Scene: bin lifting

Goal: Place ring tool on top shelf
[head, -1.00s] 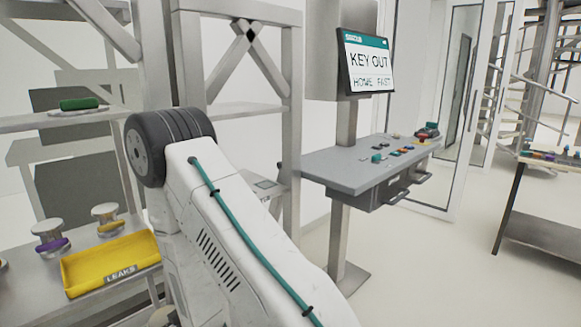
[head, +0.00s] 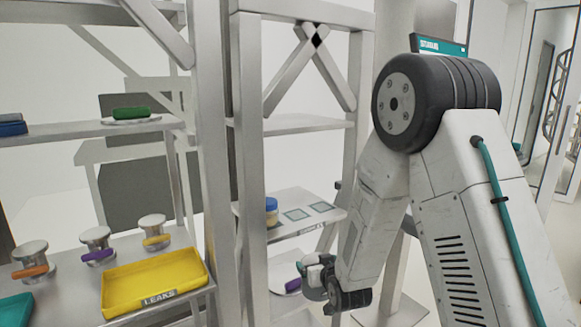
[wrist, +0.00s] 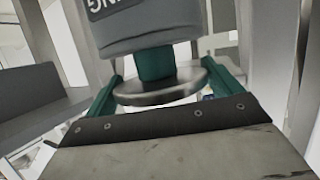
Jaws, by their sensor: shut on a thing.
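My gripper (head: 318,272) is low in front of the right-hand rack in the head view. In the wrist view its green fingers (wrist: 160,82) are shut on the ring tool. The ring tool (wrist: 150,30) shows there as a grey cylinder with part of a dark label, a teal neck and a round metal flange. Its far end is cut off by the frame. The rack's middle shelf (head: 322,226) bears a blue-and-yellow jar (head: 271,209) and two square marks. The rack's upper shelf (head: 300,125) looks bare where it shows.
A purple-ended item (head: 293,285) lies on a lower level close to my gripper. Rack posts (head: 250,150) stand left of the arm. At left are a yellow LEAKS tray (head: 150,282), several metal spools (head: 95,240) and a green roll (head: 131,113) on a shelf.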

